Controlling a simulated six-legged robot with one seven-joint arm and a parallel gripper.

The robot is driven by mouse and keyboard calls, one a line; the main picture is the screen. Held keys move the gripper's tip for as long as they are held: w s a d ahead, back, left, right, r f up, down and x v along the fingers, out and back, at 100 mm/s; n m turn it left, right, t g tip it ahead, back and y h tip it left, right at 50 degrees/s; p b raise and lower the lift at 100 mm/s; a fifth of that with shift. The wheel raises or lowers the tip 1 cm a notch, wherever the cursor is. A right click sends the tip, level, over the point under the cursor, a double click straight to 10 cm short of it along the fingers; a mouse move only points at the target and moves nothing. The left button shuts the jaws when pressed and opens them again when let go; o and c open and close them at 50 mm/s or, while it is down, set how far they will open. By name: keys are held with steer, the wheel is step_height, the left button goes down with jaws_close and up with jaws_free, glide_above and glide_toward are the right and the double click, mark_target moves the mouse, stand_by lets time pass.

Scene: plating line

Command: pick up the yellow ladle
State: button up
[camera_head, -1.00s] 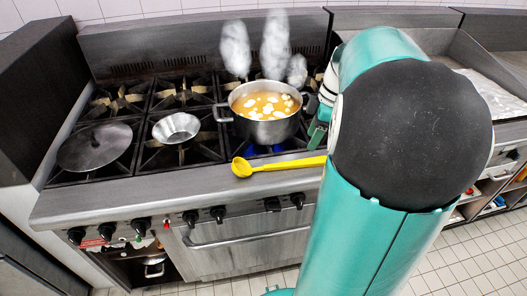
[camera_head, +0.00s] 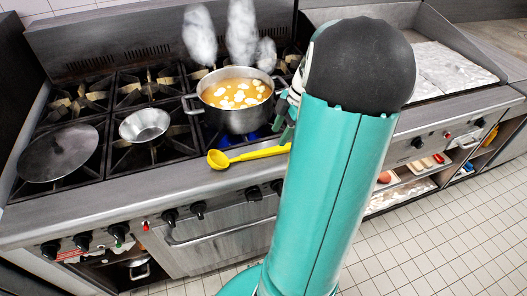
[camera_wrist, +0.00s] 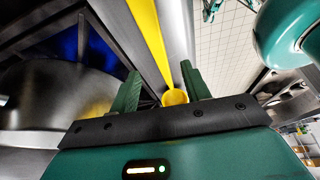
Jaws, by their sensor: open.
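The yellow ladle (camera_head: 252,154) lies on the steel front ledge of the stove in the head view, its bowl to the left. The right end of its handle goes out of sight behind my arm. My gripper (camera_head: 286,122) shows in part beside my arm, near the handle's right part and to the right of the pot. In the wrist view my gripper (camera_wrist: 161,84) is open and empty. The ladle (camera_wrist: 150,38) runs down the picture toward the gap between the fingers, with a rounded yellow end near the right finger. Contact cannot be told.
A steaming pot of orange soup (camera_head: 237,112) stands on a burner with a blue flame, just behind the ladle. A metal bowl (camera_head: 145,124) and a round lid (camera_head: 57,152) rest on the left burners. A griddle (camera_head: 440,68) is at the right.

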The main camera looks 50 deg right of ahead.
mark_target(273, 149)
steer(key=shift+s+a+f, duration=0.1)
steer(key=shift+f, duration=0.5)
steer(key=x, duration=0.5)
steer(key=shift+d, duration=0.2)
jaws_close()
